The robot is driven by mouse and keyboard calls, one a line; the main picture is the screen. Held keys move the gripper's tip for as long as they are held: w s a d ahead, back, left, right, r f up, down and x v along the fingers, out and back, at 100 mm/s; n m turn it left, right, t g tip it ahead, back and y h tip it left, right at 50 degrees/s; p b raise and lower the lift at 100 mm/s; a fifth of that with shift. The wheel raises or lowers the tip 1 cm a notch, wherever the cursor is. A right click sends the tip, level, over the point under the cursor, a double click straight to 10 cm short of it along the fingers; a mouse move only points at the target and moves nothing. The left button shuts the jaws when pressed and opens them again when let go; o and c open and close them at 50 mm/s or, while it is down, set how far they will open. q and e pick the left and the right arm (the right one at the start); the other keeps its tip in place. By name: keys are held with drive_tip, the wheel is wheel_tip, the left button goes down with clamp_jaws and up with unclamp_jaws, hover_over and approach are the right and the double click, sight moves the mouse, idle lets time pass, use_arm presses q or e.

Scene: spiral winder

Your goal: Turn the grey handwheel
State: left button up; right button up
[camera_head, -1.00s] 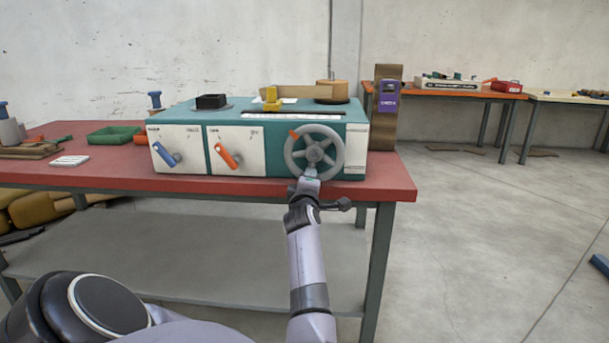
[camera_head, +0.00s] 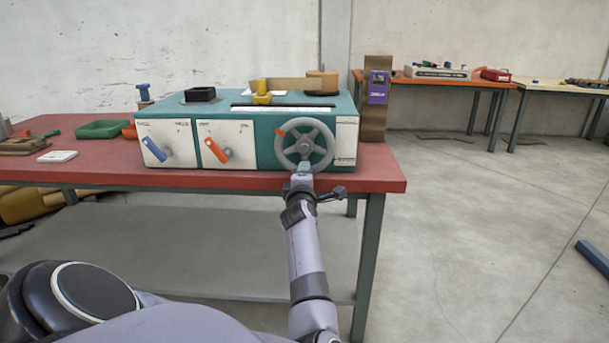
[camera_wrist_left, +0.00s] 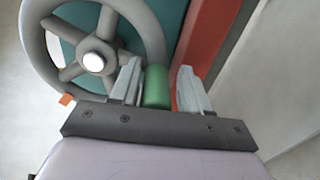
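The grey handwheel (camera_head: 328,146) is on the front right of the teal machine (camera_head: 262,160), with an orange marker (camera_head: 281,132) at its upper left. It also fills the upper left of the left wrist view (camera_wrist_left: 42,52). My left gripper (camera_head: 303,168) is at the wheel's lower rim. In the left wrist view its two fingers (camera_wrist_left: 158,88) stand apart, with a green cylinder-like piece (camera_wrist_left: 156,86) between them. The piece is close to the wheel-side finger, and a gap shows on the other side. The head view hides it behind the gripper. My right gripper is not in view.
The machine stands on a red table (camera_head: 375,178); the table's front edge runs just below my left gripper. A blue lever (camera_head: 153,149) and an orange lever (camera_head: 216,150) are left of the wheel. Open floor (camera_head: 450,230) lies to the right.

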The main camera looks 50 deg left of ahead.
use_arm(q)
drive_tip(key=shift+r, duration=0.1)
idle(0.3)
drive_tip(key=shift+p+v, duration=0.65)
drive_tip(key=shift+v, duration=2.9)
drive_tip(key=shift+w, duration=0.1)
